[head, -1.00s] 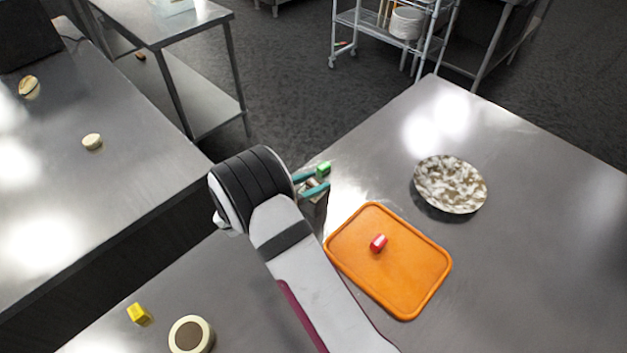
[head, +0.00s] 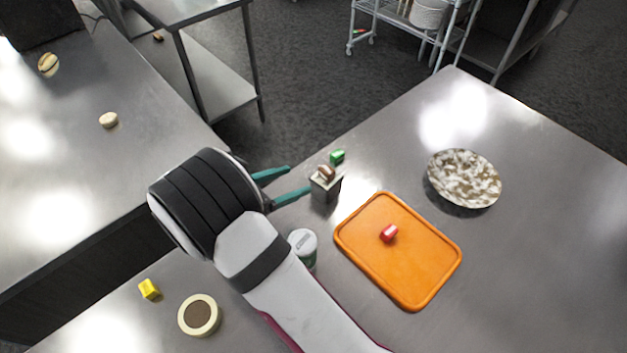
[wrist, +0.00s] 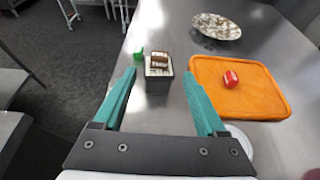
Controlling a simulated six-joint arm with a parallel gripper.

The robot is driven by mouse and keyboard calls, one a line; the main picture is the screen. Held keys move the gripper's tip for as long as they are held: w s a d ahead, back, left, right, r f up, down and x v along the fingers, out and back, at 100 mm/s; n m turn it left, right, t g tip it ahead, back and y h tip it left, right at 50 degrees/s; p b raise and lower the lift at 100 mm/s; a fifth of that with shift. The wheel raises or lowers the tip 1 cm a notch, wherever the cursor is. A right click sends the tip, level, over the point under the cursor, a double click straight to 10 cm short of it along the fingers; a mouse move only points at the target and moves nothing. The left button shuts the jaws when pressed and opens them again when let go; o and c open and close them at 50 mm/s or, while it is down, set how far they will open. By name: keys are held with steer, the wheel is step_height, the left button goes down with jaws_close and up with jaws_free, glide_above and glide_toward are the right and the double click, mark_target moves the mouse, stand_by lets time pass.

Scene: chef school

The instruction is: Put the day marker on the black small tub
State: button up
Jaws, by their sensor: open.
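A small dark square box (head: 325,190), which I take for the black small tub, stands on the steel table left of the orange tray. A small brown and pale piece (head: 326,172), possibly the day marker, sits on its top; I cannot read any marking. In the wrist view the box (wrist: 159,86) and the piece (wrist: 159,61) lie ahead, between the finger directions. My gripper (head: 299,179) is open and empty, its fingertips just left of the box and apart from the piece. In the wrist view its teal fingers (wrist: 160,75) are spread wide.
A green block (head: 337,157) stands close behind the box. A red block (head: 389,233) lies on the orange tray (head: 433,281). A speckled plate (head: 464,178), white-lidded jar (head: 303,240), round cream item (head: 199,315) and yellow block (head: 149,289) are around.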

steer(key=s+d+r+m+g+y, duration=0.1)
steer(key=s+d+r+m+g, duration=0.3)
steer(key=s+d+m, duration=0.3)
steer(key=s+d+r+m+g, duration=0.45)
steer(key=d+m, duration=0.35)
steer(key=d, duration=0.2)
steer(key=s+a+m+y, duration=0.1)
steer(key=s+m+y, duration=0.4)
steer(key=s+m, duration=0.3)
steer(key=s+a+r+m+g+y, duration=0.1)
steer(key=s+a+m+y, duration=0.1)
steer(key=s+m+y, duration=0.3)
steer(key=s+m, duration=0.3)
steer(key=m, duration=0.1)
steer(key=shift+r+m, duration=0.3)
